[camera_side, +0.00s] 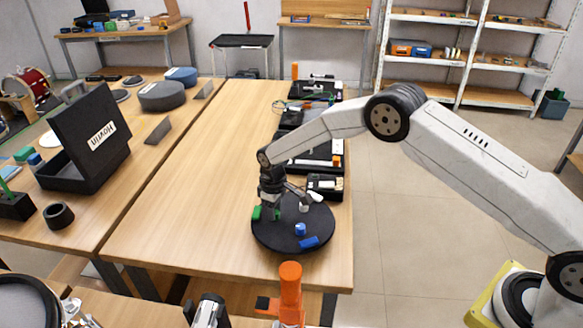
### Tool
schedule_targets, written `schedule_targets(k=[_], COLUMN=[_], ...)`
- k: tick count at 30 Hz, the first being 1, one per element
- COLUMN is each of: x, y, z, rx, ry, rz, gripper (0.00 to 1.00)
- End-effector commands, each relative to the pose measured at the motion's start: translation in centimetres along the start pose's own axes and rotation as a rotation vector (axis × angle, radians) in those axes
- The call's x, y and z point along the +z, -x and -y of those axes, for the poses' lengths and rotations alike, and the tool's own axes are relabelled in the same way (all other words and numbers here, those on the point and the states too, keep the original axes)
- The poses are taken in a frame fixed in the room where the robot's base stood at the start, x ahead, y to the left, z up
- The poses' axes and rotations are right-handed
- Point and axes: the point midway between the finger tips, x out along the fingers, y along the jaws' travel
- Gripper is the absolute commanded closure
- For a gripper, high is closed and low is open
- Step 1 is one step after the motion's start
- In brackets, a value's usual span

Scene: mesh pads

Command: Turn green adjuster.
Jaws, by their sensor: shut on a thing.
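The green adjuster (257,212) is a small green piece on the left side of a round black disc (290,238). The disc lies on the near end of the wooden table. My gripper (268,211) points down at the disc's left part and is shut on the green adjuster, with green showing on both sides of the fingers. The fingers hide part of the adjuster. A blue cylinder (300,229), a flat blue piece (309,242) and a small white piece (304,208) also sit on the disc.
A small black box (325,186) stands just behind the disc, with black trays (318,158) beyond it. The table (190,190) is clear to the left. An open black case (90,140) stands on the left table. An orange post (290,290) rises in front.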

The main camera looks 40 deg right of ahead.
Motion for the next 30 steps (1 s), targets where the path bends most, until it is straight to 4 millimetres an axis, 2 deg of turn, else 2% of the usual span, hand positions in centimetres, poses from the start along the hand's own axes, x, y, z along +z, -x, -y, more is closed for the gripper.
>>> schedule_targets(k=[8, 30], x=[0.04, 0.09], y=[-0.02, -0.05], z=[0.06, 0.03], rx=[0.0, 0.001], ry=[-0.169, -0.824], rz=[0.004, 0.005], gripper=[1.0, 1.0])
